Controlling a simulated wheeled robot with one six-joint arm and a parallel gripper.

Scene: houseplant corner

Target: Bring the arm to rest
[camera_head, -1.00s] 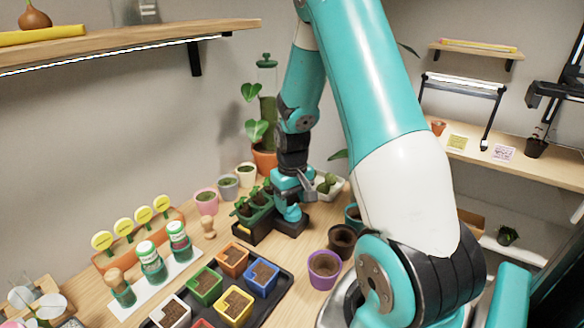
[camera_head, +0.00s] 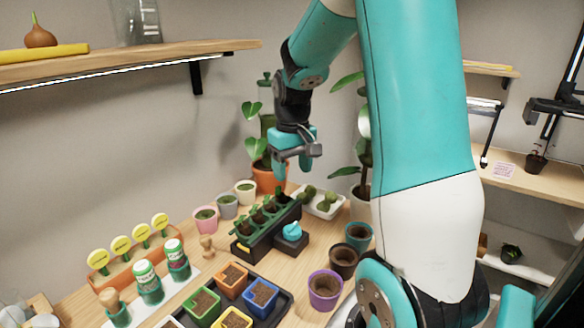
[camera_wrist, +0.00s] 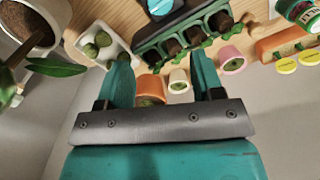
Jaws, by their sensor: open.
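My gripper (camera_head: 293,172) is teal and hangs pointing down above the back of the table, in front of a leafy plant in a terracotta pot (camera_head: 268,175). In the wrist view its two teal fingers (camera_wrist: 163,85) are spread apart with nothing between them in their grasp. Small pots and a dark planter show beyond the fingertips. My upper arm covers the right middle of the head view.
A dark planter with green seedling cups (camera_head: 262,222) stands below my gripper, beside a small teal-topped dark block (camera_head: 291,236). A white tray (camera_head: 325,210) of cacti sits behind. A wooden shelf (camera_head: 120,58) juts out at upper left.

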